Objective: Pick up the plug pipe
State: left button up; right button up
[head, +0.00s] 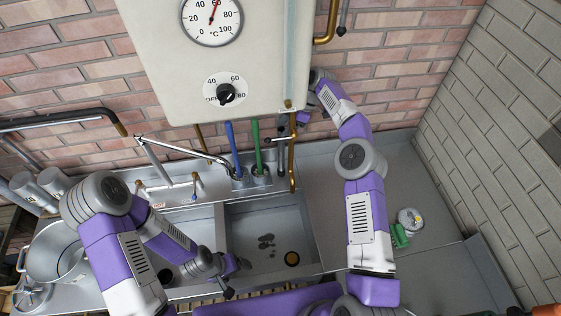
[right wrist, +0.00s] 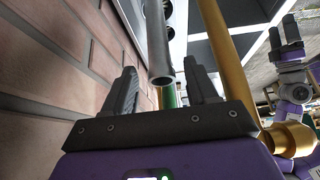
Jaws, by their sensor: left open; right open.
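In the right wrist view a grey hollow pipe (right wrist: 160,45) comes down from the top, its open end between my right gripper's fingers. It may be the plug pipe; I cannot tell for certain. My right gripper (right wrist: 160,85) is open, one finger on each side of the pipe, and I see no grip on it. In the head view my right gripper (head: 291,122) is at the lower right edge of the white boiler (head: 200,75), among pipes, partly hidden. My left gripper (head: 237,277) is open and empty above the sink front.
A blue pipe (head: 233,145), a green pipe (head: 256,145) and a brass pipe (head: 292,165) stand under the boiler. A brass pipe (right wrist: 226,50) is close right of the right gripper; a brick wall (right wrist: 50,80) is close left. The metal counter (head: 325,205) at right is mostly clear.

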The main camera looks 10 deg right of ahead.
jog(key=shift+p+x, duration=0.35)
jog(key=shift+x, duration=1.65)
grip_shut()
jog(key=shift+r, duration=0.1)
